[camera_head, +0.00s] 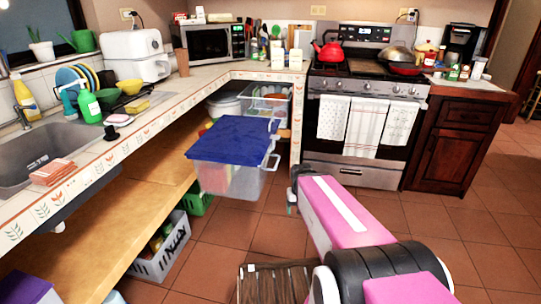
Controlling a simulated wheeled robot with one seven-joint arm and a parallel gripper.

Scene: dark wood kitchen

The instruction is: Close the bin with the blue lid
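A clear plastic bin (246,183) juts out from the lower shelf beneath the counter corner. Its blue lid (232,138) lies across the top and covers the opening; I cannot tell whether it is fully seated. Pale clips or handles (274,124) show at the lid's right side. Pinkish contents show faintly through the bin's wall. My gripper (292,196) is at the end of my pink arm, to the right of the bin and apart from it in the picture. It is small and dark, seen from behind, and its fingers are mostly hidden.
Another clear bin (265,98) sits behind on the shelf. A grey crate (163,254) and a green basket (201,204) stand below. The stove (363,105) is at the back right. A slatted wooden item (275,284) is on the floor in front. Tiled floor is clear at right.

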